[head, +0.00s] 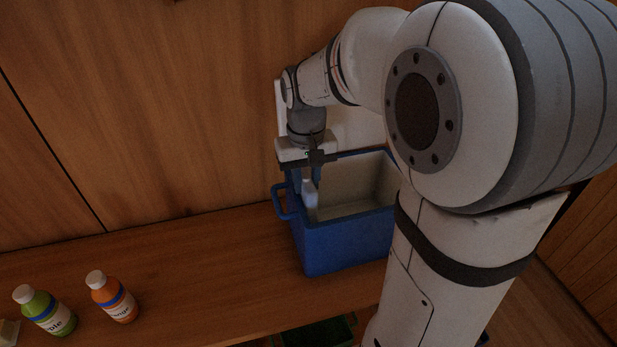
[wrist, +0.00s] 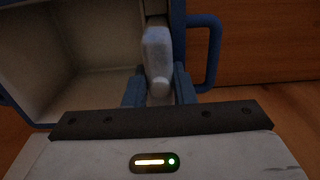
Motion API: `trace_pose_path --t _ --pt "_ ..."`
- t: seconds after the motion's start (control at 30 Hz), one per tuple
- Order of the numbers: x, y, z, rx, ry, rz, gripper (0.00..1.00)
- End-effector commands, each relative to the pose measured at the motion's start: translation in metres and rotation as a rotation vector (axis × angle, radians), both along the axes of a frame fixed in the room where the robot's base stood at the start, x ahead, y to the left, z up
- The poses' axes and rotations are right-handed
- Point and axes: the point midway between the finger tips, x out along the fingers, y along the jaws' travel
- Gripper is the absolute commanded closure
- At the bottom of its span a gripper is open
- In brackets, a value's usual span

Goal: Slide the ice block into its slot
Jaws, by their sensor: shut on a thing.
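A pale, whitish ice block (wrist: 157,60) is between the two fingers of my gripper (wrist: 159,88), which is shut on it. In the head view the block (head: 310,194) shows below my gripper (head: 308,180), just inside the left end of a blue cool box (head: 345,244). The box is open, with a pale inside. The block stands close to the box's side wall, on the handle side. The slot itself cannot be made out, and the block's lower end is hard to see.
The box stands on a wooden bench (head: 190,262) against a timber wall. A green bottle (head: 45,311) and an orange bottle (head: 113,297) stand at the left. The bench between them and the box is clear. The box's blue handle (wrist: 207,52) sticks out beside my gripper.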

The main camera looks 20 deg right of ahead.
Motion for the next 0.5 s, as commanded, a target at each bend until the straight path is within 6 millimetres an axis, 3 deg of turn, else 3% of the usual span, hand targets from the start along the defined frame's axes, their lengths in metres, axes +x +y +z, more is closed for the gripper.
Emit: trace_pose_path --t 0.13,0.17,0.5 --pt "0.0002 0.0001 -0.0054 0.0 -0.001 0.0 1.0" --pt "0.0002 0.0001 -0.0052 0.0 -0.001 0.0 0.76" --pt "0.0001 0.0002 -0.0044 0.0 0.0 0.0 0.51"
